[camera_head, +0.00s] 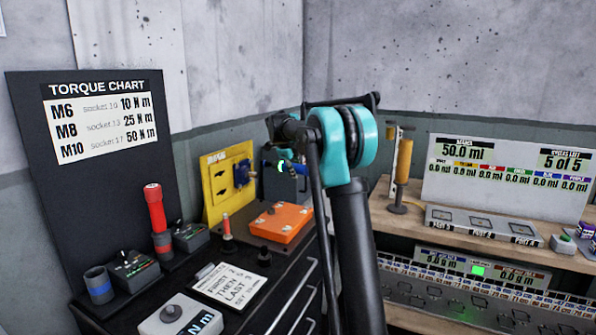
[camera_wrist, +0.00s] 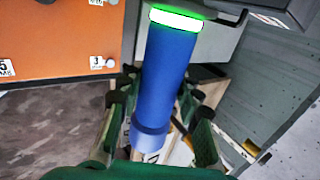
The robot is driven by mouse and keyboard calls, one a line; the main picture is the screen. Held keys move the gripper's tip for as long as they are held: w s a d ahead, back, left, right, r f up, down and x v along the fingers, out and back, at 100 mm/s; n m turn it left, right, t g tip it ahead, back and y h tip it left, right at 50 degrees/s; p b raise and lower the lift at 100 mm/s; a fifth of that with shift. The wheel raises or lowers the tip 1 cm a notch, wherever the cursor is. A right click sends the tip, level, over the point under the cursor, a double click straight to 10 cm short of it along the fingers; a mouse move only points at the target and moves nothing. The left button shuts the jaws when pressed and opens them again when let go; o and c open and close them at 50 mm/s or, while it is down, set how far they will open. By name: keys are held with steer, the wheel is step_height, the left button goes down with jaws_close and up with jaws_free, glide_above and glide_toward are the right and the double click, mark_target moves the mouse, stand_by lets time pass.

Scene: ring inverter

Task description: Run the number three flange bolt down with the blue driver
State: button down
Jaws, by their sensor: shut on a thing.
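The blue driver (camera_wrist: 168,75) is held between the green-padded fingers of my gripper (camera_wrist: 160,120) in the wrist view. A green ring glows at its upper end. The orange flange plate (camera_wrist: 60,35) is at upper left in the wrist view, apart from the driver. A tag reading 3 is near its right edge, with a small pale bolt head (camera_wrist: 109,63) beside it. An orange plate (camera_head: 282,222) also lies on the bench in the head view.
A red driver (camera_head: 155,207) stands at left; a blue-banded cup (camera_head: 98,284) is empty. A yellow panel (camera_head: 217,190) stands behind the orange plate. A torque chart (camera_head: 100,122), a note card (camera_head: 229,284) and a torque readout (camera_head: 180,317) are nearby. A shelf with displays is at right.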

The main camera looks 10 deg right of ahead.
mark_target(278, 162)
steer(key=shift+w+a, duration=0.75)
steer(key=shift+a, duration=0.25)
steer(key=shift+w+a, duration=0.75)
steer(key=shift+a, duration=0.25)
steer(key=shift+w+a, duration=0.4)
steer(key=shift+a, duration=0.2)
steer(key=shift+w+a, duration=0.35)
steer(key=shift+a, duration=0.2)
stand_by(1.3)
